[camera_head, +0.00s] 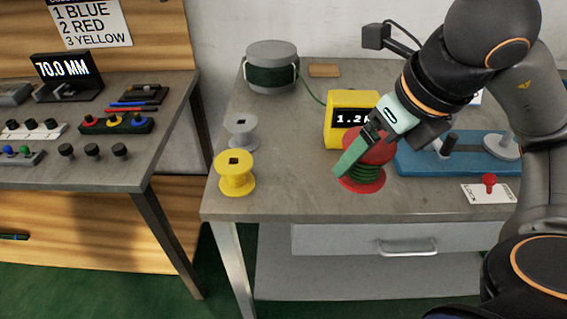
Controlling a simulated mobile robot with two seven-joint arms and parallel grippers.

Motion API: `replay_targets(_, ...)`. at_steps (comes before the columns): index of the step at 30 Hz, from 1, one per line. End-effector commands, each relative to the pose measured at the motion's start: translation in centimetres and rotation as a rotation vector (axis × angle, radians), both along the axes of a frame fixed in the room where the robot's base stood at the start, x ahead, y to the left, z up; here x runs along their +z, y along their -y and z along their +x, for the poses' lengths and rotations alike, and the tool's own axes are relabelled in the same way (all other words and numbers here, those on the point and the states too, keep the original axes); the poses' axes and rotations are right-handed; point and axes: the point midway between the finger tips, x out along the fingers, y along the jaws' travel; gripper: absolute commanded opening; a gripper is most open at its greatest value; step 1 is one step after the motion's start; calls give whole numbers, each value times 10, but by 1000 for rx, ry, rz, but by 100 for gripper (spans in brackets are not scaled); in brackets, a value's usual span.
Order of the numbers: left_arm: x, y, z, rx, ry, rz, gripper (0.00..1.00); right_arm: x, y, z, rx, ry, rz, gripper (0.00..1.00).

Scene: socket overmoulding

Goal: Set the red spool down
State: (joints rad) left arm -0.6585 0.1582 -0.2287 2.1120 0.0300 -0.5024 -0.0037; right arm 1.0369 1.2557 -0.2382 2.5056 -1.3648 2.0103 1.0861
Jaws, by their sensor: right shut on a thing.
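The red spool (377,150), with green wire wound on it, is upright at the middle of the right-hand table, near its front. My right gripper (352,158) reaches in from the right and is shut on the red spool, its green-padded finger lying across the spool's left side. The spool's lower flange appears at or just above the tabletop; I cannot tell whether it touches. My left gripper is not in view.
A yellow meter (343,122) stands right behind the spool. A blue fixture (420,158) lies to its right, with a card (475,196) in front. A yellow spool (235,176) and a grey spool (241,131) stand left. The tabletop (295,180) between is clear.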

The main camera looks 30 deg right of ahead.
Motion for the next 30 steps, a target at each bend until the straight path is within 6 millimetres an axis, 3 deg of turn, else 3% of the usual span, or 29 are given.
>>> replay_targets(3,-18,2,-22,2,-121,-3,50,-3,-3,11,0,-8,3,35)
replay_targets(6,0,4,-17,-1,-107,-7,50,-4,-5,22,-2,-11,3,35)
replay_targets(12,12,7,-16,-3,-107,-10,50,-21,-11,52,1,-7,5,35)
replay_targets(21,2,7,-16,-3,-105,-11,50,-72,-21,104,-1,-5,3,35)
replay_targets(30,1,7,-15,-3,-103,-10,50,-91,-23,121,-1,-2,1,35)
